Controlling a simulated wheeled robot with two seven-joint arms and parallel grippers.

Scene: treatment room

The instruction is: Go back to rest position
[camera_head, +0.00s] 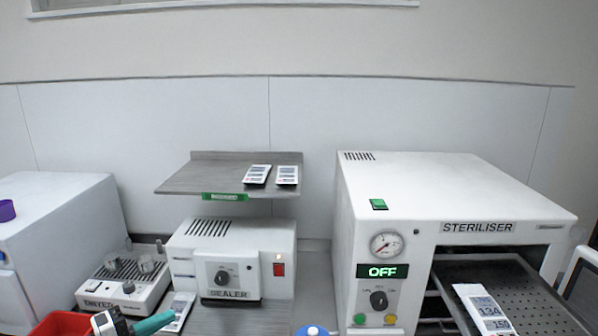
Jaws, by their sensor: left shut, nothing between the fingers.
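My left gripper (168,317) shows at the bottom left, with teal fingers that are shut and hold nothing. It is in front of the sealer (235,248), close to a pouch (178,309) lying on the counter and beside a red container (62,324). My right gripper is not in view.
The steriliser (450,190) stands at right, its display reading OFF. A perforated tray (505,275) sticks out of its opening, with a labelled pouch (484,310) on it. Two pouches lie on the raised shelf (205,178). A blue-topped object (313,331) is at the bottom edge.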

